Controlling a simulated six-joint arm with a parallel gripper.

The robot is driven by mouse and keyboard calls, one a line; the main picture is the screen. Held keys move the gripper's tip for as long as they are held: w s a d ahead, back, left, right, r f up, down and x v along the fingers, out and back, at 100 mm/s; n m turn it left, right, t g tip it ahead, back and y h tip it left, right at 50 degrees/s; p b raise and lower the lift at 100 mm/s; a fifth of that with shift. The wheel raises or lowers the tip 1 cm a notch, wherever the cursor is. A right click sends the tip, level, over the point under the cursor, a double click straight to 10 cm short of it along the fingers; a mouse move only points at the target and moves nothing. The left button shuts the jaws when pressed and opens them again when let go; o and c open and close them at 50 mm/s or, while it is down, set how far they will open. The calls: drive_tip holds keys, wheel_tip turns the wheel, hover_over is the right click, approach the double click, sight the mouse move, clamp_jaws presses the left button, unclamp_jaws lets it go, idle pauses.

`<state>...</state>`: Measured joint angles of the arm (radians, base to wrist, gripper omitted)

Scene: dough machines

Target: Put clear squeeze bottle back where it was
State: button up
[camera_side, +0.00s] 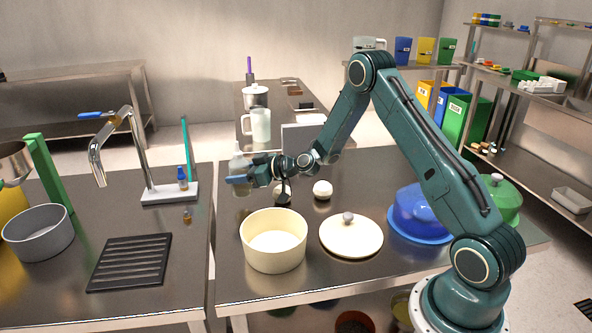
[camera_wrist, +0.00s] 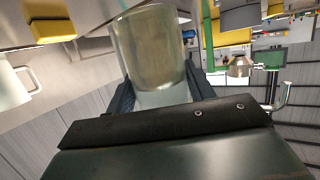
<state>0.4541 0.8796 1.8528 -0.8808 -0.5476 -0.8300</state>
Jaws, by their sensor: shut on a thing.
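The clear squeeze bottle (camera_side: 239,163) is in my gripper (camera_side: 250,178), in the side view at the far left part of the right-hand steel counter. My gripper is shut on it. In the wrist view the bottle (camera_wrist: 152,45) stands out between the two dark fingers (camera_wrist: 160,92), with a pale yellowish look. In the side view the bottle's lower part is partly hidden by the fingers. I cannot tell whether its base touches the counter.
A cream pot (camera_side: 273,250) stands in front, with a cream lid (camera_side: 351,236) beside it. A white ball (camera_side: 322,189) lies behind them. A blue dome (camera_side: 412,209) is to the right. The sink tap (camera_side: 129,150) and grey pan (camera_side: 38,236) are on the left counter.

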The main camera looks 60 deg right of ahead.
sight(242, 185)
drive_tip(key=shift+f, duration=0.1)
drive_tip(key=shift+f, duration=1.75)
drive_tip(key=shift+f, duration=0.1)
drive_tip(key=o, duration=0.8)
drive_tip(key=shift+c, duration=0.2)
drive_tip(key=v, duration=1.2)
